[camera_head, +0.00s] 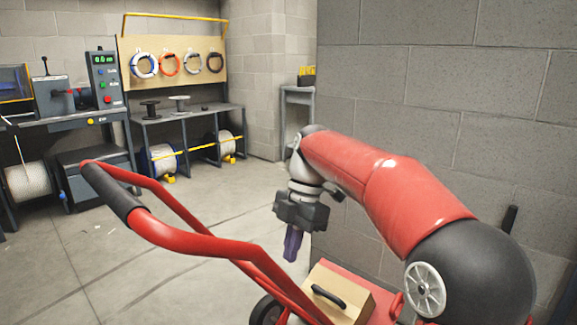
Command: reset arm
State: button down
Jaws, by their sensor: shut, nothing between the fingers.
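My arm, red and black, reaches from the lower right toward the middle of the view and bends down at its wrist. My gripper (292,243) hangs from it, pointing down, with its dark purple fingers shut and empty. It is above and a little to the left of a wooden box (347,293) with a black handle. The gripper appears apart from the box.
A red cart handle with a black grip (113,194) crosses the left foreground. A workbench with a control box (105,78) stands at the far left. Coils (169,64) hang on a back board. A grey block wall (430,90) fills the right. Open floor lies between.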

jog(key=s+d+f+m+t+h, duration=0.1)
jog(key=s+d+f+m+t, duration=0.2)
jog(key=s+d+m, duration=0.4)
jog(key=s+d+f+m+t+h, duration=0.1)
jog(key=s+d+f+m+t, duration=0.3)
jog(key=s+m, duration=1.1)
jog(key=d+m+t, duration=0.1)
jog(key=d+m, duration=0.2)
jog(key=shift+s+d+m, duration=0.15)
jog(key=shift+d+m, duration=0.25)
